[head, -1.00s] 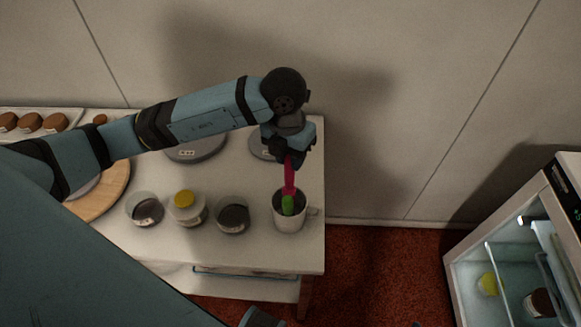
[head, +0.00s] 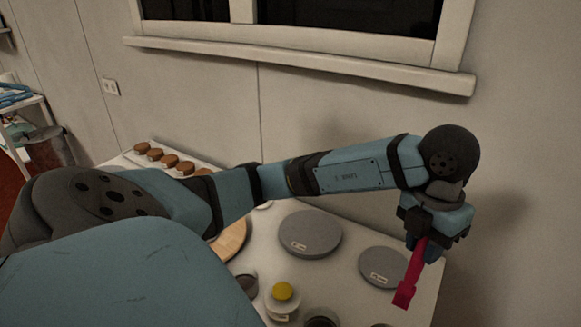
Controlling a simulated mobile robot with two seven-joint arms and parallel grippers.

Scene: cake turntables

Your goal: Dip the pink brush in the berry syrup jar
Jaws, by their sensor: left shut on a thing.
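My left gripper (head: 428,243) is shut on the pink brush (head: 408,281) at the right of the head view. The brush hangs tilted, its lower end down to the left, near the right-hand turntable. Several jars stand at the bottom: one at the left (head: 246,284), one with a yellow top (head: 281,300), and a dark-filled one (head: 320,319) cut off by the lower edge. I cannot tell which holds berry syrup. The brush is apart from these jars. My right gripper is not in view.
Two grey turntables, one larger (head: 310,232) and one at the right (head: 383,267), lie on the white table (head: 345,290). A tray of brown cakes (head: 170,160) is at the back left. A round wooden board (head: 232,240) is partly behind my arm. A wall with a window sill stands behind.

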